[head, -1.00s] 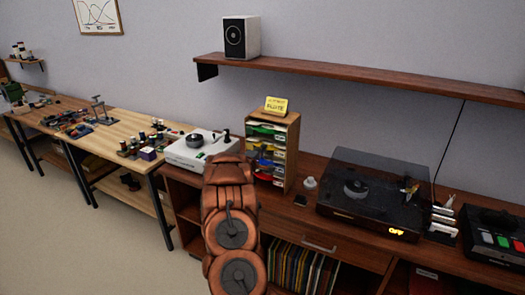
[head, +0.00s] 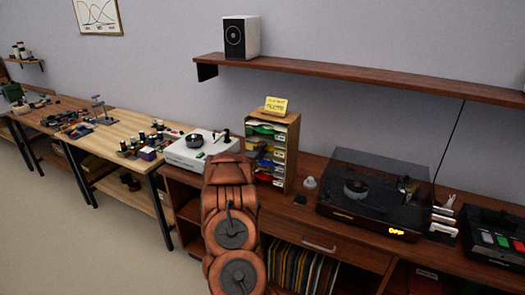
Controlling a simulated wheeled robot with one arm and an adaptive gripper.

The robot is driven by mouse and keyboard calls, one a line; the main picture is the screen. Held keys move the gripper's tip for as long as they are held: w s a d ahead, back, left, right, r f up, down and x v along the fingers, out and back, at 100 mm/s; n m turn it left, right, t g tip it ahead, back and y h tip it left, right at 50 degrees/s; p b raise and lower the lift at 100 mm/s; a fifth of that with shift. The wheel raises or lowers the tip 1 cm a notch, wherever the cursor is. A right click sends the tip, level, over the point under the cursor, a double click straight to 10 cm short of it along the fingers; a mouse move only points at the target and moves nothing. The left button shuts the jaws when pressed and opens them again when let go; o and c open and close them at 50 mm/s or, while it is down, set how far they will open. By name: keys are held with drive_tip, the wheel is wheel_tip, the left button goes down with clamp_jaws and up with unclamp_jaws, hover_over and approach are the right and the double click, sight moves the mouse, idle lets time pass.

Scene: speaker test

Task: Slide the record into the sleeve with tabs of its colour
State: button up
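A wooden rack (head: 293,152) stands on the long brown cabinet, holding several flat sleeves (head: 279,166) with coloured edges; green, yellow and blue show. My arm reaches toward the rack from below and covers its lower left side. A small dark shape (head: 259,153) at the rack's open front may be my gripper, but it is too small and partly hidden for its fingers to be read. I cannot make out a record at the rack or in my gripper, nor which tabs match it.
A white turntable (head: 196,151) stands left of the rack. A dark turntable with a smoked lid (head: 372,193) stands to the right. A shelf with a speaker (head: 241,37) hangs above. More records stand below the cabinet top.

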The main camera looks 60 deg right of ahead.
drive_tip(key=shift+a, duration=0.1)
drive_tip(key=a, duration=0.6)
drive_tip(key=shift+s+a, duration=0.15)
drive_tip(key=shift+a, duration=0.25)
idle(0.6)
